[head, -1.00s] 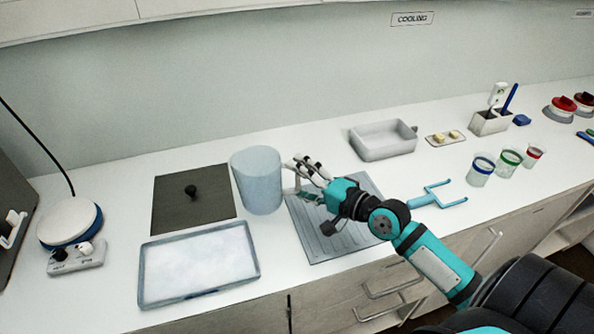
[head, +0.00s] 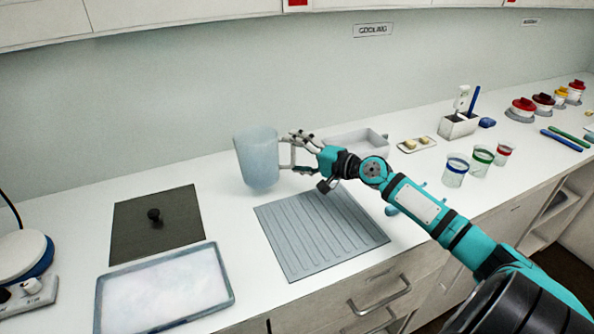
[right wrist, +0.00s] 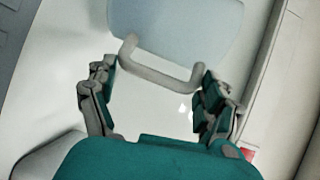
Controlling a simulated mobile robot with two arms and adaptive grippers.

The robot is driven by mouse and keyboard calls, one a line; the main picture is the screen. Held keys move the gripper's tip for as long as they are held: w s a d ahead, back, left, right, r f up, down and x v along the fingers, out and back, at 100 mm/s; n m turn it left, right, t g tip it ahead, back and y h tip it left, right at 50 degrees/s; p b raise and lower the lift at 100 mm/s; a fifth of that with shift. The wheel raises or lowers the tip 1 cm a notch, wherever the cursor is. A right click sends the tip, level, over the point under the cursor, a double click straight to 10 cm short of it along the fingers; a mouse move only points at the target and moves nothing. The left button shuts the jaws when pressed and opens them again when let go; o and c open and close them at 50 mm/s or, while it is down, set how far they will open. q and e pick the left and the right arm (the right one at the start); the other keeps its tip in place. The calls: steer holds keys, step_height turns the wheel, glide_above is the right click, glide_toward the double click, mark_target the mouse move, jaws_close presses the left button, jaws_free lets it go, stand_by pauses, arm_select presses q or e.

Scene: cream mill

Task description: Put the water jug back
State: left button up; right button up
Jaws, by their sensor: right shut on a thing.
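The water jug (head: 256,162) is a translucent pale blue vessel with a pale handle on its right. It is in front of the back wall, behind the ribbed grey mat (head: 318,236); I cannot tell whether its base touches the counter. My right gripper (head: 297,153) is shut on the jug's handle, with the arm reaching in from the right. In the right wrist view the handle (right wrist: 160,78) lies between the fingers (right wrist: 156,92), and the jug body (right wrist: 178,28) is cut off at the top. My left gripper is not in view.
A dark mat (head: 130,228) with a black knob and a shallow tray (head: 229,294) with a white, frosty fill lie at left. A white bin (head: 372,146) stands behind my right arm. Several colour-rimmed cups (head: 454,172) stand further right. The ribbed mat is bare.

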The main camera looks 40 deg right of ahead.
steer(key=shift+f, duration=1.6)
steer(key=shift+f+b, duration=0.2)
steer(key=shift+b, duration=0.1)
steer(key=o, duration=1.6)
steer(key=shift+c, duration=0.2)
